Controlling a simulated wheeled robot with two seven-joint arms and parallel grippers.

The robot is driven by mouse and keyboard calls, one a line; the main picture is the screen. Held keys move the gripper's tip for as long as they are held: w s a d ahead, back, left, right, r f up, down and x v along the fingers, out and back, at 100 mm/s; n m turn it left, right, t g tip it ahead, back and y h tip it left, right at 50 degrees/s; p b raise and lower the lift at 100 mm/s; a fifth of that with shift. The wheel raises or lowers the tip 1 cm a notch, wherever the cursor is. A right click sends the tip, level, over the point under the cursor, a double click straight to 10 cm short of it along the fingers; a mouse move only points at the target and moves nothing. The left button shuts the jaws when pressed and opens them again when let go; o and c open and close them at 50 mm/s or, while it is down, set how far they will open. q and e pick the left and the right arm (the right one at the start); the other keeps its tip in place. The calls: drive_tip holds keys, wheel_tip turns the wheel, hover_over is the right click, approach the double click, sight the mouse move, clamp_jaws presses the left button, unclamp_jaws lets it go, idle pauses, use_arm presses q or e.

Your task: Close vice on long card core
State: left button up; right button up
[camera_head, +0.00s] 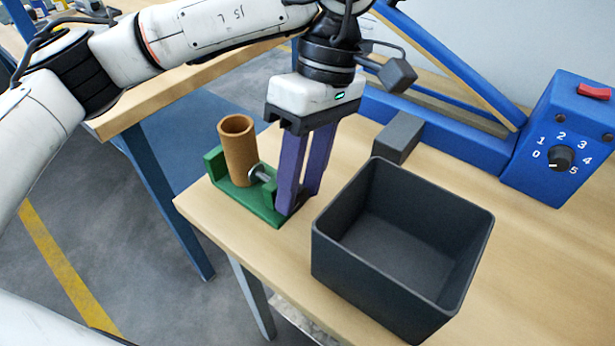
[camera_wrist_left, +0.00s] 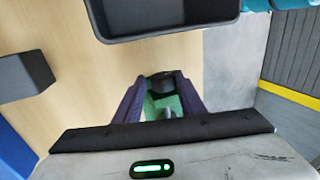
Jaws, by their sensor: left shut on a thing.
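The long card core (camera_head: 239,150) is a brown tube standing upright in the green vice (camera_head: 247,201) at the left corner of the wooden table. A metal screw (camera_head: 262,173) shows between the core and my gripper. My left gripper (camera_head: 296,208) has purple fingers pointing down at the vice's right end, shut on the vice's screw handle, which the fingers mostly hide. In the left wrist view the green vice (camera_wrist_left: 165,103) shows between the fingers, with a dark round part behind it. Whether the far jaw touches the core I cannot tell. My right gripper is not in view.
An empty dark grey bin (camera_head: 325,245) stands right of my left gripper. A grey block (camera_head: 399,137) sits behind it. A blue machine with a numbered dial (camera_head: 561,158) and red switch stands at the back right. The table's front-left edge is close to the vice.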

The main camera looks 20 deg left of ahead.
use_arm(q)
drive_tip(key=shift+f, duration=0.5)
drive_tip(key=o, duration=0.4)
drive_tip(key=shift+o, duration=0.2)
drive_tip(key=shift+f+b, duration=0.1)
drive_tip(key=shift+b, duration=0.25)
drive_tip(key=t+b, duration=0.1)
drive_tip(key=b, duration=0.1)
drive_tip(key=t+b, duration=0.1)
drive_tip(key=b, duration=0.1)
drive_tip(key=shift+s+a+f+h+b, duration=0.2)
drive_tip(key=shift+s+f+h+b, duration=0.05)
drive_tip(key=shift+f+h+b, duration=0.1)
drive_tip(key=shift+r+t+b, duration=0.2)
drive_tip(key=shift+t+b, duration=0.1)
drive_tip(key=shift+b, duration=0.05)
drive_tip(key=shift+r, duration=0.45)
